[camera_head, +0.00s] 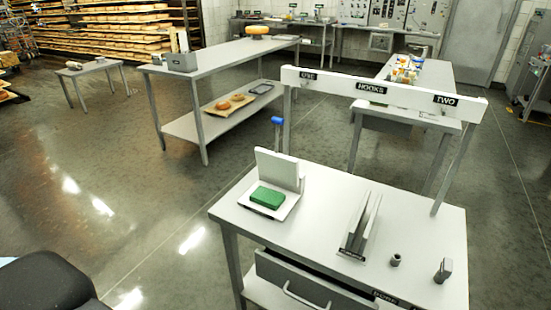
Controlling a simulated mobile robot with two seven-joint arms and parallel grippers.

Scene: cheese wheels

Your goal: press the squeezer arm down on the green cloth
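The green cloth (268,197) is a folded block lying flat on the white base of the squeezer (285,211), at the left end of the near table. The squeezer's white plate (278,169) stands raised, nearly upright, behind the cloth and apart from its top. A grey lever with a blue knob (277,121) sticks up behind the plate. It appears to be the squeezer arm, but its joint is hidden behind the plate. Neither of my grippers is in view.
The near table (420,236) also holds a grey upright rack (361,226), a small dark cup (395,260) and a small metal block (443,270). A white hook rail (330,84) spans its back. A drawer with a handle (306,299) is at its front. Open floor lies left.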

